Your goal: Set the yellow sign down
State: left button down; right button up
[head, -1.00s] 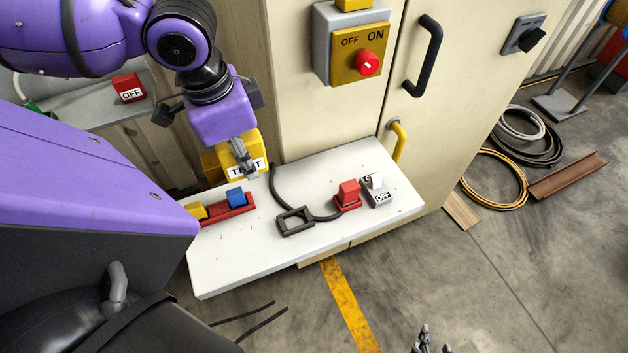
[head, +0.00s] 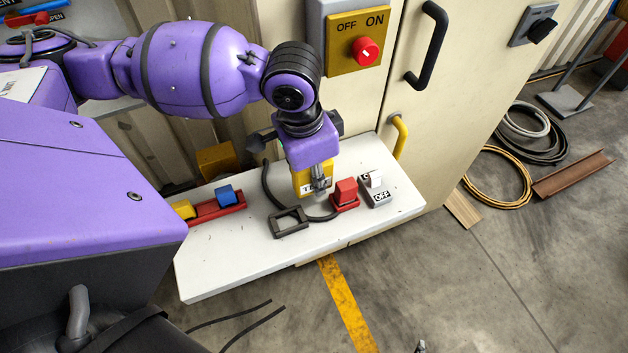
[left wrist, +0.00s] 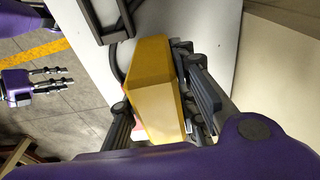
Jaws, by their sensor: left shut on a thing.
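The yellow sign (head: 303,184) is a block with a white, partly hidden black-lettered label. My left gripper (head: 321,188) is shut on it, over the white bench (head: 235,266), between the grey square frame and the red block. The left wrist view shows the sign (left wrist: 156,80) between the fingers of my left gripper (left wrist: 160,110). Whether its underside touches the bench cannot be told. My right gripper (left wrist: 68,76) is open and empty at the left of the left wrist view, apart from the bench; only a tip shows in the head view.
The grey frame (head: 275,228) with a black cable, the red block (head: 345,192) and the grey OFF switch (head: 376,190) stand close around the sign. A red rail (head: 217,211) bears blue and yellow blocks. The bench's front is clear. A cabinet (head: 440,120) stands behind.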

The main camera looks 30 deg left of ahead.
pick_arm(q)
notch_tip(320, 180, down, 3)
jog(key=shift+s+a+r, duration=0.1)
jog(key=shift+r, duration=0.2)
pick_arm(e)
jog(key=shift+s+d+f, duration=0.2)
jog(key=shift+s, duration=0.1)
jog(key=shift+d+r, duration=0.1)
pick_arm(q)
jog(key=c, duration=1.4)
grip_release()
jog(key=r, duration=0.3)
jog(key=r+p, duration=0.1)
jog(key=r, duration=0.3)
jog(key=s+r, duration=0.1)
jog(key=r, duration=0.3)
jog(key=shift+a+r, duration=0.15)
jog(key=shift+a, duration=0.25)
jog(key=shift+r, duration=0.25)
pick_arm(e)
jog(key=shift+w+a+r, duration=0.15)
jog(key=shift+a+r, duration=0.05)
jog(key=shift+r, duration=0.35)
